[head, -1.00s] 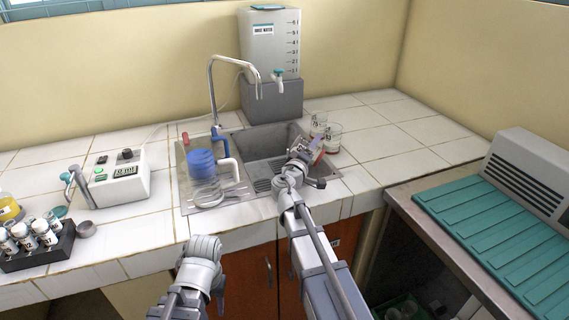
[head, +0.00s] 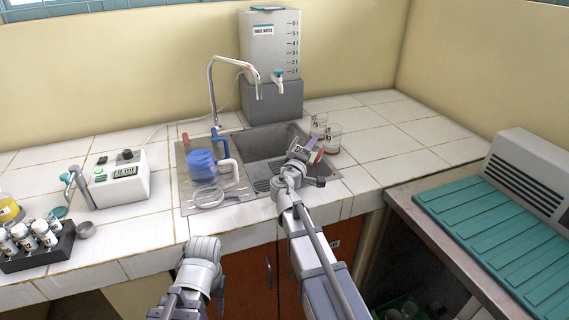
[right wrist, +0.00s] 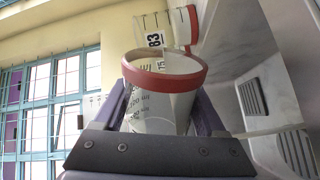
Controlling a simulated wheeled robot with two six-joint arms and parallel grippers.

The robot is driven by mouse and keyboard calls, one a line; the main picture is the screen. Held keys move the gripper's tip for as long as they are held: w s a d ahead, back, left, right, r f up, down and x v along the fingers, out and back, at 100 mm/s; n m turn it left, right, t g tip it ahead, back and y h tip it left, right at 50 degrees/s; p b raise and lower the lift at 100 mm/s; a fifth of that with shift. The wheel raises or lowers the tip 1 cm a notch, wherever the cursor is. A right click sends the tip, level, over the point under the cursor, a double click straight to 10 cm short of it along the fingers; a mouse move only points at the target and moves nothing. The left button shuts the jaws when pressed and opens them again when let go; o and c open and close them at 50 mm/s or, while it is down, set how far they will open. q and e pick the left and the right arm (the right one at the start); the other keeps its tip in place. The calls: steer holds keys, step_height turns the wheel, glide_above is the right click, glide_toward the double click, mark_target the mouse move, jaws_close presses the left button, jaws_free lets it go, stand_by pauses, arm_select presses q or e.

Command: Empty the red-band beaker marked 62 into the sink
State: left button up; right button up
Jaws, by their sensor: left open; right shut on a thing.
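My right gripper (head: 300,158) is shut on a clear beaker with a red band (right wrist: 165,95), held over the right front part of the sink (head: 262,143). In the right wrist view the beaker sits between the fingers, its red-banded end away from the palm. Its number and contents are not clear to me. Arm and gripper mostly hide it in the head view. A red-band beaker marked 83 (right wrist: 165,32) stands just beyond it. In the head view two beakers (head: 319,123) (head: 333,139) stand right of the sink. My left gripper (head: 203,270) is open, low in front of the counter.
A water tank (head: 271,45) is behind the sink. A vial rack (head: 38,248) and a control box (head: 122,175) are on the left. The right counter (head: 400,140) is largely clear.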

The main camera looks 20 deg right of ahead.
steer(key=shift+w+a+r+n+p, duration=0.3)
steer(key=shift+w+a+r+n, duration=0.1)
steer(key=shift+n, duration=0.3)
stand_by(0.3)
steer(key=shift+w+a+f+n+b, duration=0.15)
steer(key=shift+f+n+b, duration=0.25)
steer(key=shift+n, duration=0.4)
stand_by(0.5)
steer(key=shift+a+r, duration=0.1)
steer(key=shift+f, duration=0.2)
steer(key=shift+s+d+r+m+p, duration=0.25)
steer(key=shift+r+m+p, duration=0.35)
steer(key=shift+r+m, duration=0.1)
steer(key=shift+s+d+f+m+b, duration=0.25)
steer(key=shift+f+m+b, duration=0.15)
steer(key=shift+f+b, duration=0.05)
steer(key=shift+s+d+f+m+b, duration=0.25)
steer(key=shift+f+m+b, duration=0.15)
steer(key=shift+f, duration=0.05)
steer(key=shift+r+m+p, duration=0.45)
steer(key=shift+m, duration=0.15)
steer(key=shift+f, duration=0.1)
